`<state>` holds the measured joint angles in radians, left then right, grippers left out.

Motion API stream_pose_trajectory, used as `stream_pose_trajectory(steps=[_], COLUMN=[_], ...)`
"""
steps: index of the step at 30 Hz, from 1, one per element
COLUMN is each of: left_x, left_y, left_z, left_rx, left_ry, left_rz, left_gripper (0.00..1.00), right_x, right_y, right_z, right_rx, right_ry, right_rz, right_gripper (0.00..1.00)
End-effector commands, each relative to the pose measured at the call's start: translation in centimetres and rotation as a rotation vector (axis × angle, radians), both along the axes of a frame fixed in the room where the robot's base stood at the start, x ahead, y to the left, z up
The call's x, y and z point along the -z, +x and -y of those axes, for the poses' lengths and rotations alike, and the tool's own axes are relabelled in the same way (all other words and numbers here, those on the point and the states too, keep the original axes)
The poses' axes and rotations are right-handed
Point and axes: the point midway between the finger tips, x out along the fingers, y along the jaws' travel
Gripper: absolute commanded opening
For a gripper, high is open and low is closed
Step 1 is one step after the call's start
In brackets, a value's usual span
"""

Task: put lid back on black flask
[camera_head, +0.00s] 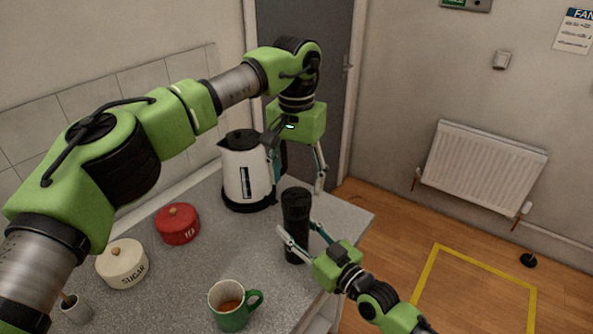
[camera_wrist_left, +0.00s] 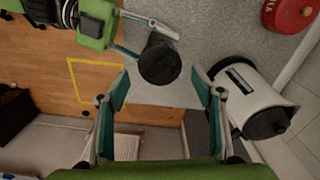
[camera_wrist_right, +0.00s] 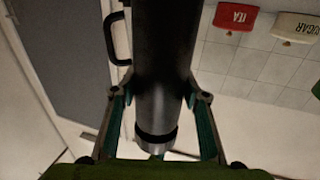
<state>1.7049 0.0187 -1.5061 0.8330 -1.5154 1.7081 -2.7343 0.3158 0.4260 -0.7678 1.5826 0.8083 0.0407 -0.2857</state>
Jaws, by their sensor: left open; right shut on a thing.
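The black flask (camera_head: 296,216) stands upright near the counter's right edge. My right gripper (camera_head: 294,238) is shut around its body from the right. In the right wrist view the flask (camera_wrist_right: 165,60) runs between the fingers, with a dark band near its end. In the left wrist view its top (camera_wrist_left: 160,63) is a dark round face. I see no separate lid lying apart, and cannot tell the lid from the flask's top. My left gripper (camera_head: 296,180) is open and empty, pointing down above and behind the flask. Its fingers stand apart from it.
A white kettle (camera_head: 242,180) stands behind and left of the flask, close to my left gripper. A red tea canister (camera_head: 177,226), a cream sugar canister (camera_head: 122,266) and a green mug (camera_head: 231,312) stand on the counter (camera_head: 206,266). Some counter between them is clear.

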Motion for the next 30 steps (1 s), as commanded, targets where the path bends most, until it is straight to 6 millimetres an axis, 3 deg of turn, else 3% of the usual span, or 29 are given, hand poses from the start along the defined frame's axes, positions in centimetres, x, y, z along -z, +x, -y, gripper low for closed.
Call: stream_pose_trajectory(steps=[30], left_x=[-1.7], left_y=[0.0], left_z=[0.1], left_rx=[-2.07], left_ry=[-0.004], left_rz=[-0.003], left_gripper=[0.6], right_x=[0.1], right_y=[0.0], right_z=[0.0], right_rx=[-0.001], right_ry=[0.0], right_rz=[-0.002], right_gripper=[0.0])
